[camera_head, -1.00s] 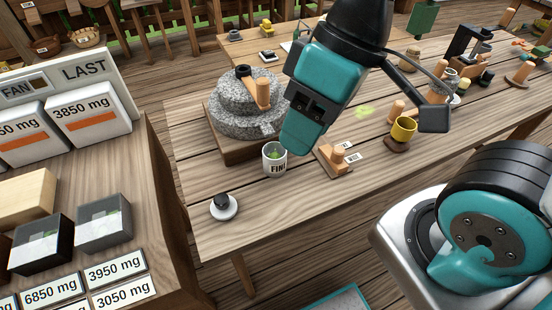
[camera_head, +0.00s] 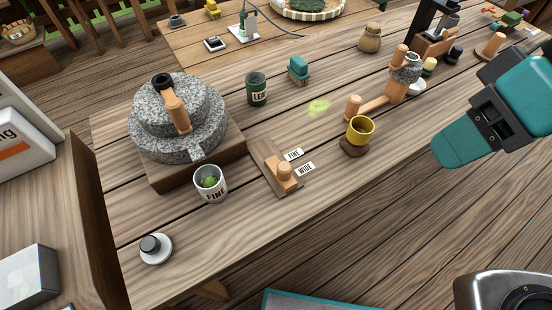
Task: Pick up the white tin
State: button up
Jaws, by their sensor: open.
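The white tin (camera_head: 210,184) stands upright on the wooden table, in front of the stone mill. It is open at the top, bears dark letters that look like "FINE", and holds something green. My gripper (camera_head: 447,155) is at the right of the head view, beyond the table's front edge and far to the right of the tin. It is open, and nothing shows between its fingers, though the far finger is largely hidden.
The stone mill (camera_head: 178,120) with a wooden handle stands behind the tin. A wooden slider block (camera_head: 280,172) is right of it, and a white lidded disc (camera_head: 156,249) is front left. A dark green tin (camera_head: 256,90) and a yellow cup (camera_head: 359,132) stand farther off.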

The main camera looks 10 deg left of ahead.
aim_at(209, 179)
jog(key=z, duration=0.25)
jog(key=k, duration=0.9)
jog(key=u, duration=1.55)
jog(key=i, duration=0.5)
jog(key=u, duration=0.05)
